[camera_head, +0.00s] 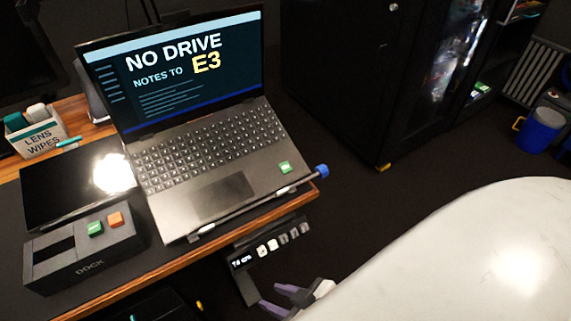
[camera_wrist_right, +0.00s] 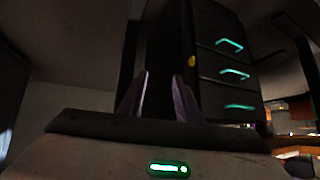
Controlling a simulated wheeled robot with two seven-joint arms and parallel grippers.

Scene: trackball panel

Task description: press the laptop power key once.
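The open laptop (camera_head: 215,150) sits on the desk, its screen (camera_head: 180,75) lit with "NO DRIVE NOTES TO E3". Its dark keyboard (camera_head: 212,147) is unobstructed. I cannot pick out which key is the power key; a small green square (camera_head: 285,167) shows on the palm rest at right. My right gripper (camera_head: 269,294) is below and in front of the desk's front edge, well apart from the laptop. Its purple fingers stand apart with nothing between them in the right wrist view (camera_wrist_right: 162,78). My left gripper is not in view.
A dock (camera_head: 78,262) with a green button (camera_head: 95,229) and an orange button (camera_head: 116,219) is left of the laptop. A small dark panel (camera_head: 268,248) hangs below the desk edge. A drawer unit (camera_wrist_right: 232,75) shows in the wrist view.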

